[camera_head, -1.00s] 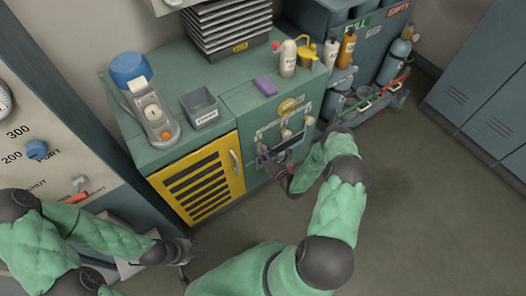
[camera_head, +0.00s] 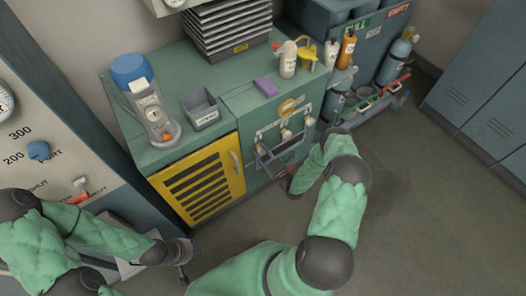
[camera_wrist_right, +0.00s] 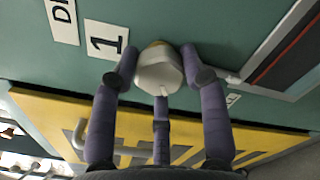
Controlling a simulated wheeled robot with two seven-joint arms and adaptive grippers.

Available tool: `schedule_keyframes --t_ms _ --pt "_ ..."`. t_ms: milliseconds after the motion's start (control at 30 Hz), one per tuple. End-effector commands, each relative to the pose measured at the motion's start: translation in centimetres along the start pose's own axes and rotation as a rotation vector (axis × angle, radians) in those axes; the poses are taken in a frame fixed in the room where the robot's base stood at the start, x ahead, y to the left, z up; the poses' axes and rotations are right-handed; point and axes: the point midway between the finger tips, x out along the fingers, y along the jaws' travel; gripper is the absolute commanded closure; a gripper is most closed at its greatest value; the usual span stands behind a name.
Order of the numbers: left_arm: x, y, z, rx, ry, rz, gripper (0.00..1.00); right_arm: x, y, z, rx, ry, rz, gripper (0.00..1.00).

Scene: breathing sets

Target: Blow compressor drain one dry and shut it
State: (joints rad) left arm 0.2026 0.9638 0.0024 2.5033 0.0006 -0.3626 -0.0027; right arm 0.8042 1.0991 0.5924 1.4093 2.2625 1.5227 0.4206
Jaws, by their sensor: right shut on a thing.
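The drain panel on the green cabinet front has white knobs in a row, the middle one (camera_head: 286,134) clear of my arm. In the right wrist view a white faceted knob (camera_wrist_right: 158,74) sits beside a plate marked 1 (camera_wrist_right: 106,39). My right gripper (camera_wrist_right: 160,62) has its purple-grey fingers around this knob and is shut on it. In the head view the right gripper (camera_head: 268,160) is at the left end of the row. My left gripper (camera_head: 183,251) is low on the left, away from the panel; its finger opening is unclear.
A yellow louvred door (camera_head: 200,180) is left of the panel. A grey bin (camera_head: 201,108), a purple sponge-like block (camera_head: 265,87) and a clear blue-capped device (camera_head: 145,100) stand on the cabinet top. Bottles (camera_head: 288,59) stand at the back. The floor on the right is clear.

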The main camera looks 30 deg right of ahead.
Motion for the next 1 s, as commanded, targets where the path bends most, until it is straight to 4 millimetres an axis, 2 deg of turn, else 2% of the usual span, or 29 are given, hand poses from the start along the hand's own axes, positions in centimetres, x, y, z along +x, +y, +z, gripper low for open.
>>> schedule_keyframes --t_ms 33,1000 --pt "0.01 0.0 0.0 0.0 0.0 0.0 0.6 -0.26 -0.17 -0.56 0.052 0.011 -0.011 0.88" --pt "-0.11 0.04 0.0 0.0 0.0 0.0 0.6 -0.34 0.49 -0.79 0.978 0.015 -0.013 0.89"
